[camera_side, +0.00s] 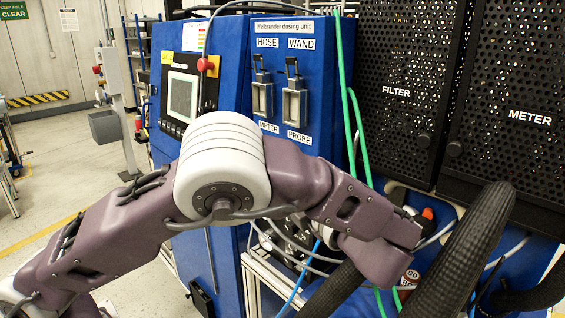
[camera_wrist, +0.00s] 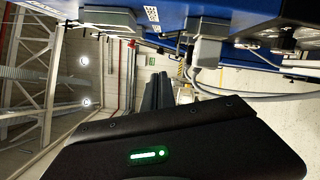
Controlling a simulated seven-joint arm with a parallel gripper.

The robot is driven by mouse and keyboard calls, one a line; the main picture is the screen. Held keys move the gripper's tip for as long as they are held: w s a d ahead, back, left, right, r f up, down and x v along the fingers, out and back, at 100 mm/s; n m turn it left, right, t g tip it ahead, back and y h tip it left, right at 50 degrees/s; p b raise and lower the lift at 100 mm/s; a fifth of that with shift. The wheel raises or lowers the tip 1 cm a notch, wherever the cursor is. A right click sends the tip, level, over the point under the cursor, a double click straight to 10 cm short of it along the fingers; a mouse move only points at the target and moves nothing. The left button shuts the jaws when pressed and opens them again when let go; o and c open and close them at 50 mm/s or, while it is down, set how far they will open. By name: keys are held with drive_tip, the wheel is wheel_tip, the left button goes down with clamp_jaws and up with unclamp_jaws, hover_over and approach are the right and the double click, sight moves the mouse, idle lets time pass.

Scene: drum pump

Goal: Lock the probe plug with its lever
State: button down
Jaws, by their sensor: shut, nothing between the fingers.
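In the side view the PROBE label (camera_side: 299,136) is on the blue dosing unit's front, but the area just below it is hidden by my arm. I cannot make out the probe plug or its lever there. The dark body of my gripper (camera_wrist: 165,145), with a green light, fills the bottom of the wrist view. Its fingers are hidden in both views.
Two grey holders with dark handles, under HOSE (camera_side: 262,95) and WAND (camera_side: 294,100), are above my arm. Green hoses (camera_side: 357,125) and a thick black hose (camera_side: 465,245) run close to my wrist at the right. Black perforated panels (camera_side: 405,85) stand behind.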

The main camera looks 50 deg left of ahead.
drive_tip(key=v, duration=0.6)
drive_tip(key=shift+r, duration=0.25)
